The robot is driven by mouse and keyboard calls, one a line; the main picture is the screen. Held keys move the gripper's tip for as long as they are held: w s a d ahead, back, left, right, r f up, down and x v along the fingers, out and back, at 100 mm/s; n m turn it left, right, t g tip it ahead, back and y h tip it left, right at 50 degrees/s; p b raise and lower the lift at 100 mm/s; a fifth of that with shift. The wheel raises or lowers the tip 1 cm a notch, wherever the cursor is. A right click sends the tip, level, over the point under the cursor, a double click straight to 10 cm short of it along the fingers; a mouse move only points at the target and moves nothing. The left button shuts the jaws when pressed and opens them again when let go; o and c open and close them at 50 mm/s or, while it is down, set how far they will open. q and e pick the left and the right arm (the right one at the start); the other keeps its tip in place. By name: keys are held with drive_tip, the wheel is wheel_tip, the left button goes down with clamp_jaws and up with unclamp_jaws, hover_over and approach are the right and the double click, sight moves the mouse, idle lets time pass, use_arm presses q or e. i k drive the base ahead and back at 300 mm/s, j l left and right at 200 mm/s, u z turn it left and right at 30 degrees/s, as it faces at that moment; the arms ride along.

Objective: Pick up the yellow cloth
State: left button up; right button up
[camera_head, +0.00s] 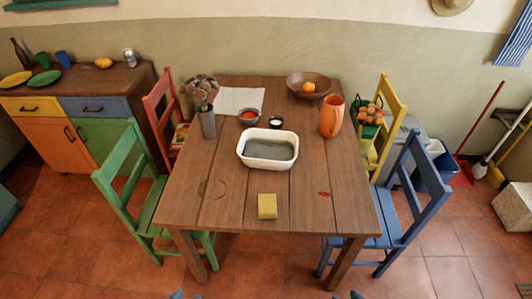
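The yellow cloth (267,206) looks like a small, thick, folded yellow block. It lies on the wooden table (235,212) near the middle of the front edge, apart from other things. At the bottom edge of the picture, in front of the table, only small dark bluish tips show of what seem to be my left gripper (178,295) and my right gripper (356,295). Both are well short of the cloth and the table. The rest of each is cut off, so their opening cannot be seen.
A white basin of greyish water (267,163) stands behind the cloth. An orange jug (331,117), a vase of dried flowers (207,122), small bowls and a wooden fruit bowl (303,82) stand farther back. Green (140,185) and blue (390,215) chairs flank the table. Its front is clear.

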sight(267, 203)
drive_tip(key=i+j+z, duration=0.1)
drive_tip(key=i+j, duration=0.25)
drive_tip(key=j, duration=0.15)
drive_tip(key=i+j, duration=0.35)
drive_tip(key=j, duration=0.15)
drive_tip(key=l+z, duration=0.05)
